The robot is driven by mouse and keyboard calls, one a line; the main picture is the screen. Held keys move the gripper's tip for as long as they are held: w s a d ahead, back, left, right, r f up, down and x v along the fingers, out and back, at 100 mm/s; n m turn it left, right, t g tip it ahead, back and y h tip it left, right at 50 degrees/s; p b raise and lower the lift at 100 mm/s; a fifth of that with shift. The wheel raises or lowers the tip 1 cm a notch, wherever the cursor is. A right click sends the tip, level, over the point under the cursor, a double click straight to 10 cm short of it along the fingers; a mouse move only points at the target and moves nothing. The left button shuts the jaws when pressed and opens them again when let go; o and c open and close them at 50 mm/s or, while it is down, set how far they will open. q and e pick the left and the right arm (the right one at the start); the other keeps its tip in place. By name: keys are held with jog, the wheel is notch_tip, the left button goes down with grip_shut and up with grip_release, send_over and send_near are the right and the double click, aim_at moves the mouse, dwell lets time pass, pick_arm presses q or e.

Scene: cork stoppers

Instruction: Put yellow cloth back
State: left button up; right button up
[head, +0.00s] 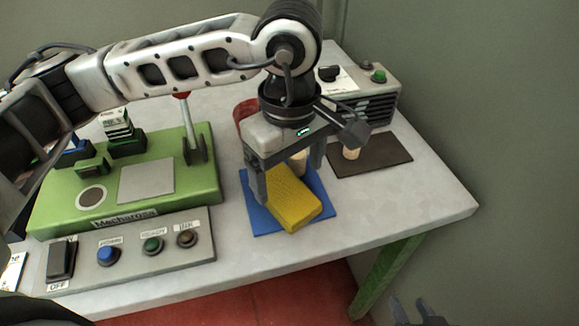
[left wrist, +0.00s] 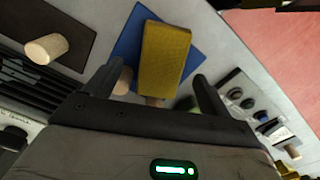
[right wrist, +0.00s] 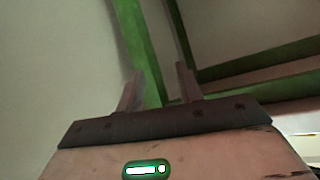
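The yellow cloth (head: 292,203), a thick folded block, lies on the blue mat (head: 262,222) near the table's front edge. In the left wrist view the cloth (left wrist: 165,55) lies beyond the fingertips, on the mat (left wrist: 130,42). My left gripper (head: 289,182) is open over the mat, its fingers apart; I cannot tell whether one touches the cloth. A cork stopper (head: 298,163) shows between the fingers, behind the cloth. My right gripper (right wrist: 160,82) is open and empty, low beside the table's green leg; it also shows in the head view (head: 415,308).
A dark mat (head: 385,158) with a cork (head: 350,152) lies to the right, before a grey box (head: 375,95). A green machine (head: 60,200) and a button panel (head: 130,250) stand left. The table's front right is clear.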

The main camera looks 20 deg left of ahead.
pick_arm(q)
jog(key=shift+r+p, duration=0.5)
jog(key=shift+p, duration=0.15)
jog(key=shift+r+p, duration=0.5)
jog(key=shift+p, duration=0.15)
notch_tip(320, 180, up, 5)
jog(key=b, duration=0.2)
notch_tip(320, 180, up, 6)
send_over(290, 190)
jog(key=shift+r, duration=0.1)
pick_arm(e)
jog(key=shift+d+r, duration=0.1)
jog(key=shift+r, duration=0.1)
pick_arm(q)
jog(key=shift+s, duration=0.1)
pick_arm(e)
jog(key=shift+s+f, duration=0.1)
